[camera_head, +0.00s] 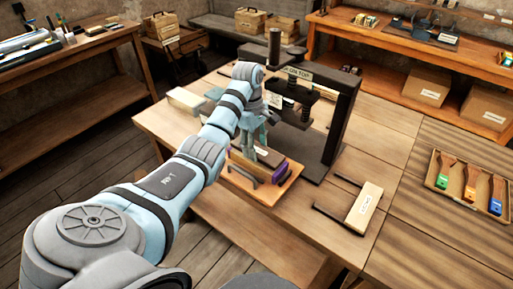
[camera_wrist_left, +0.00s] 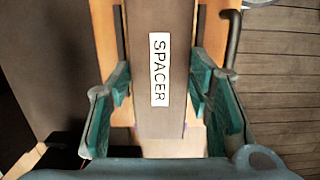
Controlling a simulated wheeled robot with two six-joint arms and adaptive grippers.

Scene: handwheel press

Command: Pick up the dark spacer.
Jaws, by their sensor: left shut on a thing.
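The dark spacer (camera_wrist_left: 178,112) is a long brown block with a white SPACER label, seen from above in the left wrist view. The teal fingers of my left gripper (camera_wrist_left: 160,78) are on both its long sides, shut on it. In the head view the left gripper (camera_head: 254,130) points down in front of the press, over a wooden tray (camera_head: 267,196) with dark handles. The spacer's dark end (camera_head: 270,157) shows there beside the fingers, with a purple piece next to it. I cannot tell whether the spacer is clear of the tray. My right gripper is not in view.
The black press (camera_head: 343,110) with a dark upright post stands just behind and right of the gripper. A pale labelled block (camera_head: 365,204) with dark bars lies to the right. A tray (camera_head: 437,183) of colored-tipped tools is at far right. Pale blocks (camera_head: 187,100) lie left.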

